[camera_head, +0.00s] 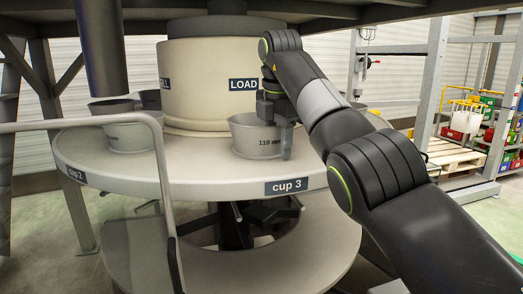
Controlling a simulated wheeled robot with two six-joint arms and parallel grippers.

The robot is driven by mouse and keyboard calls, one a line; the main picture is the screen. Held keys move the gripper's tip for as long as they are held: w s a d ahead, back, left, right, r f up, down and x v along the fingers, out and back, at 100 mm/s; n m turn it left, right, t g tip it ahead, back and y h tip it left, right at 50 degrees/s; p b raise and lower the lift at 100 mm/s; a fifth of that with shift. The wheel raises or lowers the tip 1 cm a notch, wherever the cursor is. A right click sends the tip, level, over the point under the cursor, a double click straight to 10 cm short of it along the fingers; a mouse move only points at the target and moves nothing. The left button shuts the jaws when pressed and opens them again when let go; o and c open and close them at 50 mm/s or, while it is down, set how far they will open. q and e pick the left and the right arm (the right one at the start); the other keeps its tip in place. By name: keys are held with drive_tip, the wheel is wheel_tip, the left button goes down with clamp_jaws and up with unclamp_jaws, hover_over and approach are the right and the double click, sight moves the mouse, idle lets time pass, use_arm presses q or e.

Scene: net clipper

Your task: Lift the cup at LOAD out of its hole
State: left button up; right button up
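The cup at LOAD (254,137) is a grey metal cup marked "110 mm" on the round table (200,180), in front of the LOAD label (243,84). Its lower part meets the table top. My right gripper (286,140) points down at the cup's right side, with a finger over or beside the right rim. I cannot tell whether it touches or grips the cup, as the far finger is hidden. My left gripper is not in view.
Another grey cup (124,132) sits at the table's left, near the "cup 2" label (76,174). A beige central drum (205,75) stands behind the cups. A grey handrail (165,190) crosses the left foreground. A dark vertical cylinder (100,45) hangs at upper left.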

drive_tip(key=shift+s+r, duration=0.15)
drive_tip(key=shift+c, duration=1.2)
clamp_jaws()
drive_tip(key=shift+r, duration=0.1)
